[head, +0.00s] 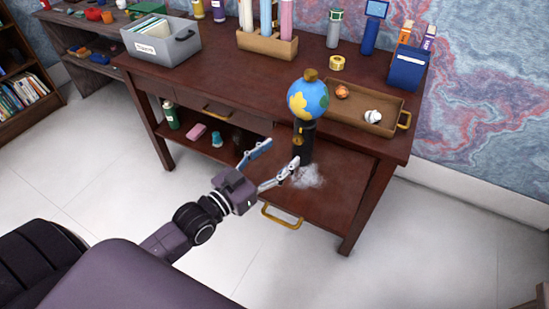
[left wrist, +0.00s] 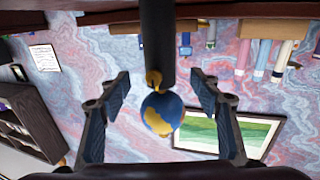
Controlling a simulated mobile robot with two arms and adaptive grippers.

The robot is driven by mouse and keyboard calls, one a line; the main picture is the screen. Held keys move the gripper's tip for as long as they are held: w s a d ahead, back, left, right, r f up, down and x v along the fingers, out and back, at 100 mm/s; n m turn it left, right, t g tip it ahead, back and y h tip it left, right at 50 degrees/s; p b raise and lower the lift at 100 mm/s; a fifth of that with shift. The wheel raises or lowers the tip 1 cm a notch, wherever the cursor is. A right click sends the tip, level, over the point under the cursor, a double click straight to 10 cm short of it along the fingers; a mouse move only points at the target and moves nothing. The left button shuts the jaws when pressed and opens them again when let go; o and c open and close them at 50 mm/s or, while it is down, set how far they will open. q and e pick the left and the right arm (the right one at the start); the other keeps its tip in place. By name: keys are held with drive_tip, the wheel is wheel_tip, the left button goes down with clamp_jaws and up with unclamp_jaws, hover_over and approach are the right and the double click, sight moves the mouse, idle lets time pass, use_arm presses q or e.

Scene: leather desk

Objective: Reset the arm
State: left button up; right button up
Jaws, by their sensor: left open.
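My left gripper (head: 281,153) reaches in from the left over the front of the desk. Its two fingers are spread wide and nothing is between them in the head view. In the left wrist view, the gripper (left wrist: 160,77) also shows open, with the black post (left wrist: 158,40) and blue-yellow ball (left wrist: 162,113) seen beyond and between the fingers. In the head view, the ball (head: 308,100) sits atop the black post (head: 303,143), just right of the fingertips. Whether a finger touches the post is unclear. My right gripper is not in view.
A brown drawer or panel (head: 330,195) with a brass handle (head: 282,215) juts out below the fingers, with a whitish patch on it. The desk (head: 240,75) holds a grey bin (head: 187,48), a wooden bottle holder (head: 267,42), a brown tray (head: 350,110) and a blue box (head: 408,68). Floor at left is clear.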

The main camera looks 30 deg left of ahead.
use_arm(q)
drive_tip(key=shift+s+a, duration=0.15)
drive_tip(key=shift+s, duration=0.45)
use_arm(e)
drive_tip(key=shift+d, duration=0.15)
